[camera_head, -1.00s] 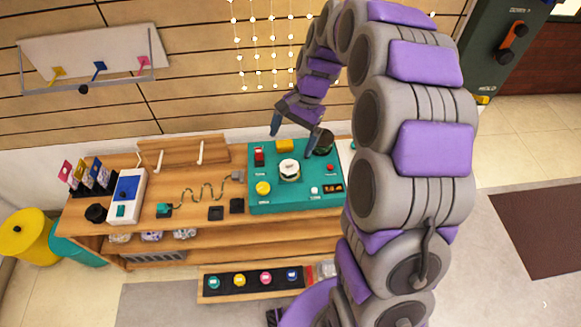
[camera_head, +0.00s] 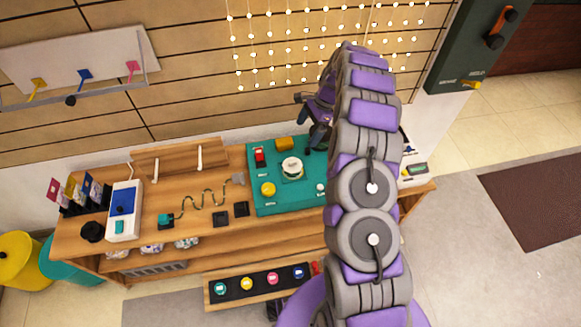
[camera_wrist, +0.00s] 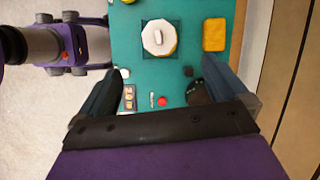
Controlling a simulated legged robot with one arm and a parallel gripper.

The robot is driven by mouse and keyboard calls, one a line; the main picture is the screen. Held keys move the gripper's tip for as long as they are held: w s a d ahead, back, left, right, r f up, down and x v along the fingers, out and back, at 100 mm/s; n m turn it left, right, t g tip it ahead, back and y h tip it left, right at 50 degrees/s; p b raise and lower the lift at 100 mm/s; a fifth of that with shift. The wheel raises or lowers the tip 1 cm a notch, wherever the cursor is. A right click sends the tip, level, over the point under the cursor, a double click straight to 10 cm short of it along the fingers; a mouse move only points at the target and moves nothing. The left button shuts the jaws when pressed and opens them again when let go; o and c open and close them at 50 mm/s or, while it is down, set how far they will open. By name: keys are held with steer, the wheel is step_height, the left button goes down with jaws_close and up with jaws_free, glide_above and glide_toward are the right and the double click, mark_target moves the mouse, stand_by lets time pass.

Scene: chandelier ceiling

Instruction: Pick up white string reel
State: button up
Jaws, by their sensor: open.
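The white string reel (camera_head: 292,167) looks like a round white spool on a teal board (camera_head: 262,205) on the wooden bench. In the wrist view the reel (camera_wrist: 158,38) sits on a dark square patch near the top, beyond the fingertips and roughly centred between them. My gripper (camera_head: 311,122) is above the board's back edge, up and right of the reel in the head view, partly hidden by my arm. In the wrist view my gripper (camera_wrist: 163,68) is open, its fingers apart with nothing held.
A yellow block (camera_wrist: 214,34) and a dark round object (camera_wrist: 199,92) are near one finger. A yellow knob (camera_head: 268,189) and red switch (camera_head: 260,157) stand left of the reel. A winding track (camera_head: 203,198) lies farther left. The wall is close behind.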

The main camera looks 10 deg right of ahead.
steer(key=b, duration=0.3)
glide_toward(292, 162)
steer(key=x, duration=0.5)
steer(key=shift+w+f, duration=0.1)
steer(key=shift+w, duration=0.25)
steer(key=shift+s+f+b, duration=0.15)
steer(key=shift+f+b, duration=0.15)
steer(key=shift+f, duration=0.4)
steer(key=b+x, duration=0.1)
steer(key=x, duration=0.2)
steer(key=shift+s+f, duration=0.15)
steer(key=shift+f, duration=0.05)
steer(key=shift+a+f, duration=0.2)
steer(key=shift+a, duration=0.2)
steer(key=shift+c, duration=0.5)
